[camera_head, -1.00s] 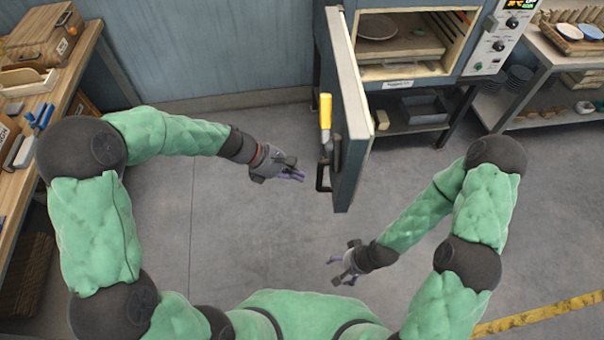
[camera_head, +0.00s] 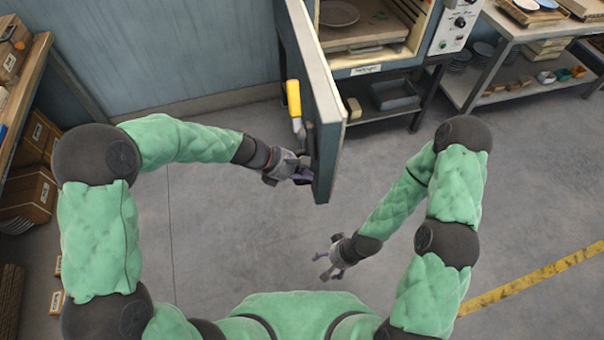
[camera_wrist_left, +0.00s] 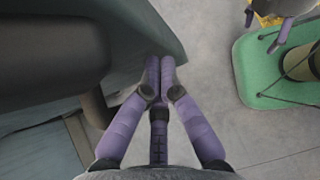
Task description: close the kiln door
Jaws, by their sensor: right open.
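The kiln door (camera_head: 327,105) stands swung wide open from the kiln (camera_head: 370,60), its edge toward me. A yellow-gripped lever (camera_head: 294,98) and a dark handle (camera_head: 309,138) are on its left face. My left gripper (camera_head: 303,176) is at that face, near the door's lower free end. In the left wrist view its purple fingers (camera_wrist_left: 158,75) are together beside the door panel (camera_wrist_left: 150,30), with nothing visible between them. I cannot tell whether they touch the door. My right gripper (camera_head: 330,260) is open and empty, low over the floor, right of the door's free end.
A plate (camera_head: 338,13) sits inside the open kiln. A grey bin (camera_head: 395,94) is on the shelf below. A table with trays (camera_head: 535,25) stands to the right, wooden boxes (camera_head: 35,190) to the left.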

